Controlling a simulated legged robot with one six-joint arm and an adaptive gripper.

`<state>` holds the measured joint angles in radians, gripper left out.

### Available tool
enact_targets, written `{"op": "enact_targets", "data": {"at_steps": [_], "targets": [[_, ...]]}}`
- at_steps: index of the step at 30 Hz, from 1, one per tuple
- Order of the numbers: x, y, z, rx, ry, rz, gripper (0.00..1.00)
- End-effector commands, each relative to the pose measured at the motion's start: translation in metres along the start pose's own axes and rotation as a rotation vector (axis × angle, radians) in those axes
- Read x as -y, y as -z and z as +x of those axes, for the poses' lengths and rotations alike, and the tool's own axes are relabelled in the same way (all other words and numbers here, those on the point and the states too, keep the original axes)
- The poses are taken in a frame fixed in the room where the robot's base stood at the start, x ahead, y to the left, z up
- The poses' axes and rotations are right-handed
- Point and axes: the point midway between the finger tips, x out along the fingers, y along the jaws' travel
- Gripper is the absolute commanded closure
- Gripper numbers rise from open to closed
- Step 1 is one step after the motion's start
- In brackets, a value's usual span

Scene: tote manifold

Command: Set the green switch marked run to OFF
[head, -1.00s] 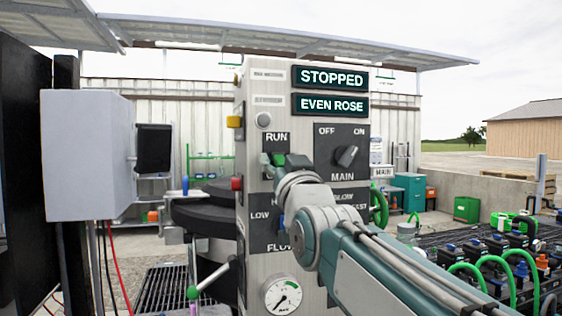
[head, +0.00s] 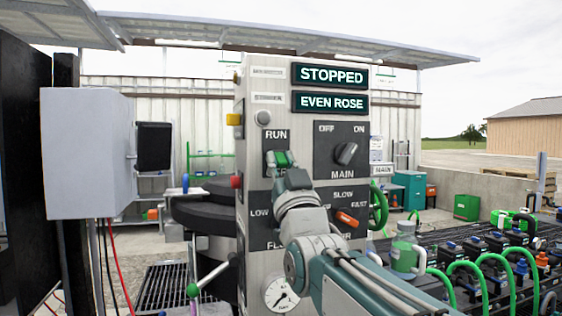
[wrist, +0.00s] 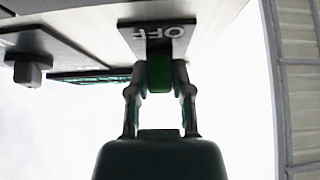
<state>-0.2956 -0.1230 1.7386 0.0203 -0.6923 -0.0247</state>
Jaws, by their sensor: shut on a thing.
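The green switch (head: 281,158) sits on the black plate marked RUN on the front of the grey panel. In the wrist view, the green switch (wrist: 160,73) stands between my two fingers, below the letters OFF, which appear upside down. My gripper (wrist: 160,88) is shut on it, with a finger on each side. In the head view, my gripper (head: 283,167) reaches up to the switch from below and hides its lower part and the lower part of its plate.
The MAIN knob (head: 346,153) is right of the switch, and an orange-handled switch (head: 346,219) is below it. A red button (head: 236,182) is on the panel's left edge. The displays (head: 330,76) read STOPPED and EVEN ROSE. A gauge (head: 281,295) is low on the panel.

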Motion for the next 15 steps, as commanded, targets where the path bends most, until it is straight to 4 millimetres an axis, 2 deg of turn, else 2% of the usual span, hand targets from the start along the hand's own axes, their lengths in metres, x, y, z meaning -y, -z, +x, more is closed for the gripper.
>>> {"op": "enact_targets", "data": {"at_steps": [10, 11, 12, 13, 15], "targets": [[0.0006, -0.0044, -0.0011, 0.001, 0.002, 0.000, 1.00], [0.0006, -0.0045, -0.0012, 0.001, 0.002, 0.000, 0.63], [0.0006, -0.0046, -0.0012, 0.001, 0.002, 0.000, 0.45], [0.0006, -0.0043, -0.0012, 0.001, 0.001, 0.000, 0.37], [0.0005, -0.0037, -0.0010, 0.000, 0.001, 0.000, 0.37]]}}
